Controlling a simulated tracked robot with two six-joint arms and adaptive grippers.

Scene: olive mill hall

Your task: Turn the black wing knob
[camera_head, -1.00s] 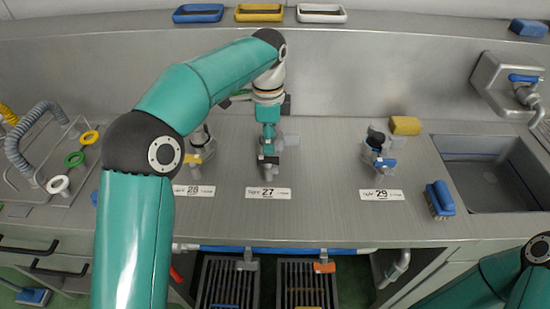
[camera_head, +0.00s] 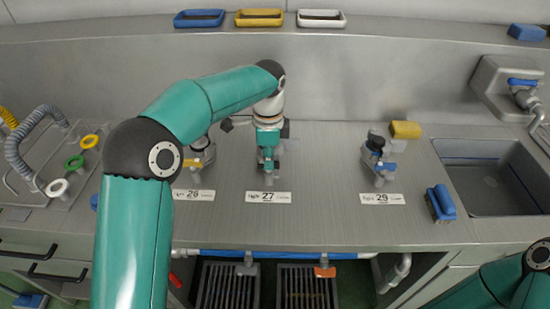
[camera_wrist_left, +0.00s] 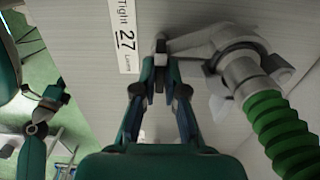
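My left gripper (camera_head: 268,160) points down at the station with the label 27 in the head view. The left wrist view shows its two fingers (camera_wrist_left: 160,64) close together, one on each side of a small dark piece, which looks like the black wing knob (camera_wrist_left: 160,46). The fingers seem closed on it, and they hide part of it. A grey fitting (camera_wrist_left: 236,62) with a green ribbed hose stands just right of the fingers in that view. My right arm shows only at the lower right of the head view, and its gripper is out of frame.
Another fitting with a dark knob (camera_head: 375,142) stands behind label 29, beside a yellow sponge (camera_head: 405,130). A blue brush (camera_head: 440,203) and a sink (camera_head: 492,178) are at right. The counter between 27 and 29 is clear.

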